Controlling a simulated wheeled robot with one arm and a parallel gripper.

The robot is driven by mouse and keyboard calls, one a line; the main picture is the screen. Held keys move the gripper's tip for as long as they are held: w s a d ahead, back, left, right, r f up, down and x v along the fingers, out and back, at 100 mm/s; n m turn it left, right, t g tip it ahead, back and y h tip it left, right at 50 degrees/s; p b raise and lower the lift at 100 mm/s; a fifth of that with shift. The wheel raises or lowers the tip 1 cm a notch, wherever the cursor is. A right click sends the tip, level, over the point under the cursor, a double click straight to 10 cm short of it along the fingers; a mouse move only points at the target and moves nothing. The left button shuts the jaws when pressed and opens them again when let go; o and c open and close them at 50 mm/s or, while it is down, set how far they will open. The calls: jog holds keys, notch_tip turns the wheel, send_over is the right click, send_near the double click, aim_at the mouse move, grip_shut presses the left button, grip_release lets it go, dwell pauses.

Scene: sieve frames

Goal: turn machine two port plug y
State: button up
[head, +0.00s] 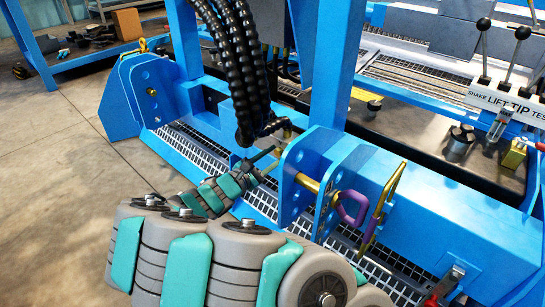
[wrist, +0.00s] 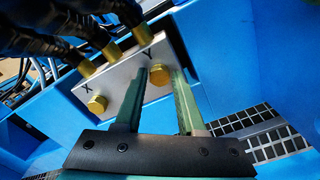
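In the wrist view a pale metal plate marked X and Y (wrist: 126,84) carries brass hex plugs. Plug Y (wrist: 159,76) is below the letter Y. Plug X (wrist: 97,104) is to its lower left. My gripper (wrist: 155,95) is open, with one green finger on each side of plug Y. I see a gap at its left; whether the right finger touches it I cannot tell. In the head view my gripper (head: 268,160) reaches to the blue machine beam below the black hoses, and the plugs cannot be made out there.
Black hoses (head: 238,60) hang just above my gripper and end in brass fittings (wrist: 140,34) at the plate. A blue bracket with a brass pin (head: 305,183) stands close at the right. A purple handle (head: 352,208) and levers with a sign (head: 505,101) are farther right.

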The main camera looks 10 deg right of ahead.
jog(key=o, duration=0.3)
jog(key=v, duration=0.8)
jog(key=shift+p, duration=0.4)
jog(key=shift+d, duration=0.1)
